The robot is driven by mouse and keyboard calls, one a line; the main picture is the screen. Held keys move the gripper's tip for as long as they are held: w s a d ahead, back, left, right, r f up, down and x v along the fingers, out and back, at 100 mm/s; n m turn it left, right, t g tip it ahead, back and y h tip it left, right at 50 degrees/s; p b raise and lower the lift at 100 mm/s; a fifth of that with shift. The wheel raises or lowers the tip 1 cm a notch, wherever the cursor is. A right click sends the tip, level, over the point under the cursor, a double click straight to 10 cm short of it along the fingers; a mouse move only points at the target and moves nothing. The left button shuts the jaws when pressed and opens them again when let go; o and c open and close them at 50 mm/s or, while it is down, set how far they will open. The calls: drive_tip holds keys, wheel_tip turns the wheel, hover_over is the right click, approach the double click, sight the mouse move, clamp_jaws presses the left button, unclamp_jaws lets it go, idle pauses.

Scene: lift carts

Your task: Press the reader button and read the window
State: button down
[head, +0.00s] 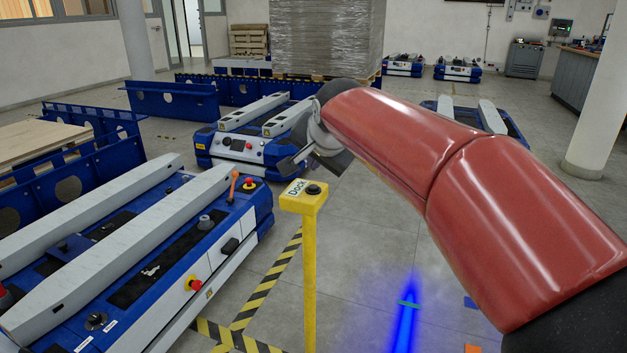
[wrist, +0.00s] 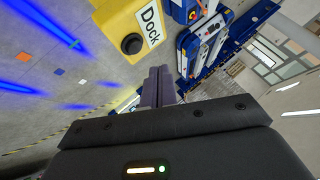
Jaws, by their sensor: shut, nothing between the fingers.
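A yellow post (head: 309,262) stands upright on the floor, with a box head, a white "Dock" label and a round black button (head: 313,190) on top. In the wrist view, the same black button (wrist: 131,44) shows on the yellow box, up and left of the fingertips. My gripper (head: 287,167) is close above the post head in the head view. In the wrist view, my gripper's fingers (wrist: 159,72) are shut together with nothing between them, apart from the button. I see nothing labelled as a reader, and cannot tell which window is meant.
A blue and white lift cart (head: 218,220) with red stop buttons and an orange lever fills the left. Another cart (head: 236,147) with a small dark panel stands behind the post. A wrapped pallet load (head: 328,35) is at the back. Open floor lies right of the post.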

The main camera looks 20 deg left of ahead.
wheel_tip(320, 180, up, 3)
drive_tip(key=shift+f+p, duration=0.15)
drive_tip(key=shift+p, duration=0.7)
drive_tip(key=s+d+f+h, duration=0.1)
drive_tip(key=s+d, duration=0.2)
drive_tip(key=d, duration=0.4)
drive_tip(key=s+d+f+n+h, duration=0.15)
drive_tip(key=s+d, duration=0.25)
drive_tip(key=d, duration=0.4)
drive_tip(key=s+d+f+m, duration=0.1)
drive_tip(key=s+d+f, duration=0.15)
drive_tip(key=d, duration=0.45)
drive_tip(key=s+d+f+n+g+h, duration=0.1)
drive_tip(key=s+d+f, duration=0.4)
drive_tip(key=s, duration=0.4)
drive_tip(key=s+d+f+n+g+h, duration=0.1)
drive_tip(key=s+d+f, duration=0.5)
drive_tip(key=s, duration=0.2)
drive_tip(key=shift+s+d, duration=0.35)
